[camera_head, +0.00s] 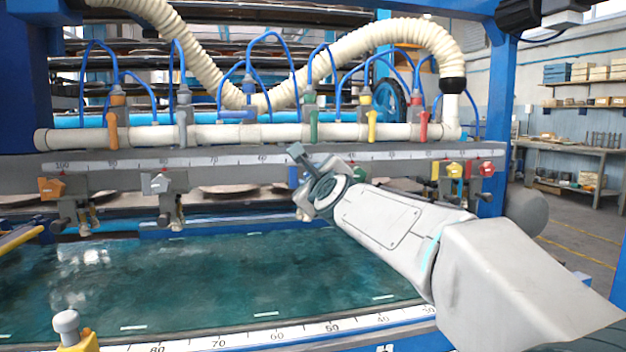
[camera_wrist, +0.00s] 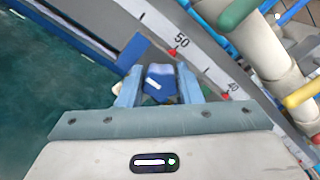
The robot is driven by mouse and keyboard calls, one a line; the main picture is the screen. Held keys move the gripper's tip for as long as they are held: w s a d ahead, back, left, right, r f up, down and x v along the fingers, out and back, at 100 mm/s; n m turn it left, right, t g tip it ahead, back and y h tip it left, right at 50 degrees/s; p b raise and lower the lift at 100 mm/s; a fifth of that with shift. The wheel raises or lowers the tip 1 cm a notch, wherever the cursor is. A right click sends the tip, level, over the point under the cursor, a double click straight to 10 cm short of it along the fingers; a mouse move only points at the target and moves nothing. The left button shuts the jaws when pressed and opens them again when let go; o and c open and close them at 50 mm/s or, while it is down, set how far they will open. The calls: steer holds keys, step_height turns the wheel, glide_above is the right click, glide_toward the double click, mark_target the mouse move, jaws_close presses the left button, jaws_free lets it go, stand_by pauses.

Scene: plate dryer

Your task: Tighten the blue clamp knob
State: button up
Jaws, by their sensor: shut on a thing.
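The blue clamp knob (camera_wrist: 158,78) sits between the two fingers of my gripper (camera_wrist: 158,88) in the wrist view. It has a pale mark on its face and lies just below the 50 mark of the scale. The fingers are shut on it.
An orange knob (camera_head: 51,188) and a grey knob (camera_head: 155,183) are on clamps to the left; a yellow knob (camera_head: 454,170) and a red knob (camera_head: 487,169) are to the right. A pipe with valves (camera_head: 240,134) runs above. The green bed (camera_head: 200,275) below is clear.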

steer(key=o, duration=1)
steer(key=shift+c, duration=0.2)
steer(key=b+v, duration=0.2)
steer(key=v, duration=1.1)
steer(key=shift+s+b, duration=0.35)
steer(key=shift+b, duration=0.05)
steer(key=shift+d+r, duration=0.1)
